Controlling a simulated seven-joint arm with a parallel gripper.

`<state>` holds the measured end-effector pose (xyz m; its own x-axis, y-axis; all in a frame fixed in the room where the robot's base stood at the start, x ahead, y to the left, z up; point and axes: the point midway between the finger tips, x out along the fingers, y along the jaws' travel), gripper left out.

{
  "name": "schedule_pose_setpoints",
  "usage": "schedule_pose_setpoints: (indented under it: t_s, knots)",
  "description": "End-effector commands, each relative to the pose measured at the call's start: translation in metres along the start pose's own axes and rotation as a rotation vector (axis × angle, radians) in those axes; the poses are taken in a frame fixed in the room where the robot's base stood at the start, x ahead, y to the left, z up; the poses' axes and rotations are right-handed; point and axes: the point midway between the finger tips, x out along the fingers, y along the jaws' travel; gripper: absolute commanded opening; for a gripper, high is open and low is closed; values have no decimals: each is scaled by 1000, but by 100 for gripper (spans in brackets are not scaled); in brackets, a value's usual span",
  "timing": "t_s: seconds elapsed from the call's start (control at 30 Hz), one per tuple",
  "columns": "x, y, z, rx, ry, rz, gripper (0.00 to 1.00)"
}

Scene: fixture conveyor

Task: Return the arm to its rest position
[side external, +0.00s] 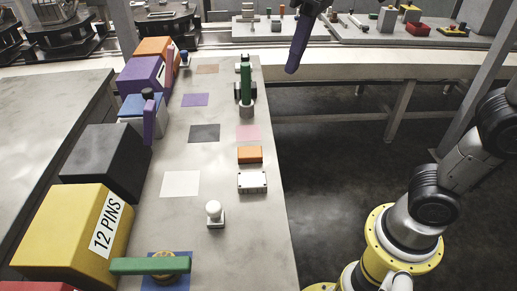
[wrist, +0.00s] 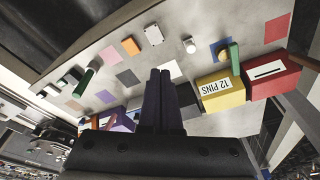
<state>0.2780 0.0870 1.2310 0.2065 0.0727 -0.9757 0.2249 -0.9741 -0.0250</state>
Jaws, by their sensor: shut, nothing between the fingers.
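My gripper (side external: 291,69) shows at the top of the side external view, its dark purple fingers together and pointing down. It is in the air beyond the right edge of the grey table (side external: 215,240), apart from every object. In the wrist view my gripper (wrist: 160,72) has its two fingers side by side with nothing between them. The table lies below and beyond the fingertips there. Much of my arm between wrist and base is out of the side external view.
Along the table's left side stand a yellow "12 PINS" box (side external: 60,235), a black box (side external: 100,160), and purple (side external: 140,75) and orange (side external: 150,47) boxes. A green bar (side external: 150,265), white knob (side external: 214,212) and green cylinder (side external: 246,80) stand nearer the middle. Space right of the table is open.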

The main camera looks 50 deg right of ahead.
Motion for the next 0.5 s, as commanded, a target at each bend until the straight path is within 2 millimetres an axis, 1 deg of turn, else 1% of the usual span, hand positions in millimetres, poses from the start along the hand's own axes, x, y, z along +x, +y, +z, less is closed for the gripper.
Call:
schedule_pose_setpoints:
  t_s: [0.03,0.1,0.17,0.2,0.27,0.3,0.4,0.5]
  knots:
    - [-1,14,20,42,32,9,0]
    - [3,29,46,90,73,23,0]
    - [10,40,68,127,106,36,0]
    - [16,46,83,152,129,46,0]
    - [28,53,104,184,161,60,0]
    - [37,56,117,202,180,69,0]
    - [61,61,143,231,218,88,0]
    - [85,62,159,232,237,97,0]
